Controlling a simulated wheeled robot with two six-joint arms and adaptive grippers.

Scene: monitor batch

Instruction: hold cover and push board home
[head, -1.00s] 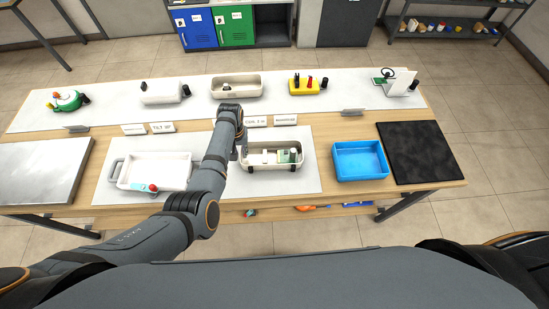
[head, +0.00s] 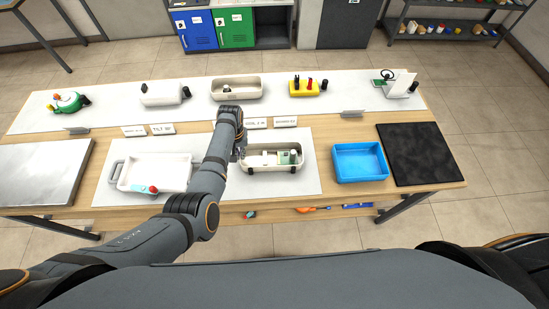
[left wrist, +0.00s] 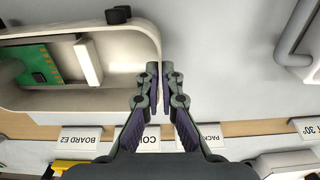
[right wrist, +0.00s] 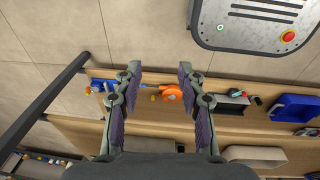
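The beige open cover (head: 270,169) lies on the white mat, right of the middle of the table. The left wrist view shows its wall and rounded corner (left wrist: 130,85). The green board (left wrist: 38,65) is inside it, beside a white bar (left wrist: 88,62); the board is partly cut off by the frame. My left gripper (left wrist: 160,72) is at the cover's left end. Its fingertips are close together with the cover's thin wall between them. My right gripper (right wrist: 158,68) is open and empty, far from the cover, facing the floor and lower shelf.
A white tray (head: 152,186) with a red-knobbed item stands left of the cover; a blue bin (head: 360,176) and a black pad (head: 420,152) are to the right. Several devices and label cards (head: 285,121) stand behind. An orange item (right wrist: 171,92) lies on the lower shelf.

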